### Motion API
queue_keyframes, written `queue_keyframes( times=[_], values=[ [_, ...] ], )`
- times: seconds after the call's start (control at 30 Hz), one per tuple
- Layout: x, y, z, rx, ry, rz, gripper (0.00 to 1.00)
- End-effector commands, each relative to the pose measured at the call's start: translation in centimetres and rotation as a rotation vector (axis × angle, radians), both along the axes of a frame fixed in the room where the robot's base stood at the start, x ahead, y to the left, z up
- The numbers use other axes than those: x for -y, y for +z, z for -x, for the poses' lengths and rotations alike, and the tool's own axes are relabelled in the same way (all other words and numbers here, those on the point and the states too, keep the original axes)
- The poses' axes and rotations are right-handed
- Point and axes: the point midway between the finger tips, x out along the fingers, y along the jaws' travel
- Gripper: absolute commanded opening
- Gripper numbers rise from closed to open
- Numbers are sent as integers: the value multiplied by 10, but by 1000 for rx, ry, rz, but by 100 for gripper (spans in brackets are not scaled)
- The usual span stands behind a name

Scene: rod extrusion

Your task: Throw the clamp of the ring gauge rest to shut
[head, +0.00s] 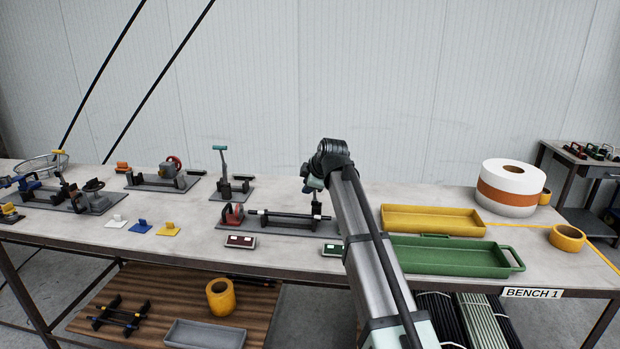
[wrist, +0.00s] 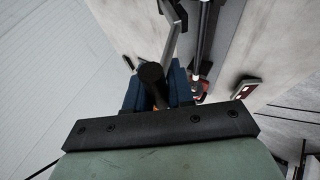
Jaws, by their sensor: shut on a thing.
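My gripper (wrist: 158,85) is shut on the round black knob (wrist: 152,73) of a clamp lever, its blue fingers on either side. The grey lever (wrist: 175,35) runs up and away from the knob in the wrist view. In the head view my gripper (head: 313,184) is over the right end of a grey base plate (head: 285,231), which I take for the ring gauge rest. A dark rod (head: 280,214) with white bands lies along it. A red part (head: 232,214) stands at its left end. My gripper partly hides the clamp, so its exact angle is unclear.
A yellow tray (head: 432,209) and a green tray (head: 450,270) lie right of my arm. A fixture with a raised teal-handled lever (head: 221,150) stands behind left. Dark red (head: 241,241) and green (head: 332,250) blocks sit in front of the plate.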

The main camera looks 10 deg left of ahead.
Motion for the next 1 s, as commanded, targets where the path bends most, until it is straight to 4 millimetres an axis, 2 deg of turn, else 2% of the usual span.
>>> queue_keyframes(
  times=[0.03,0.2,0.6,1.0],
  values=[
    [2,-6,13,43,1,-1,0],
    [1,-18,28,203,2,0,0],
    [1,-42,45,484,1,0,0],
    [0,-61,52,474,1,0,0]
  ],
)
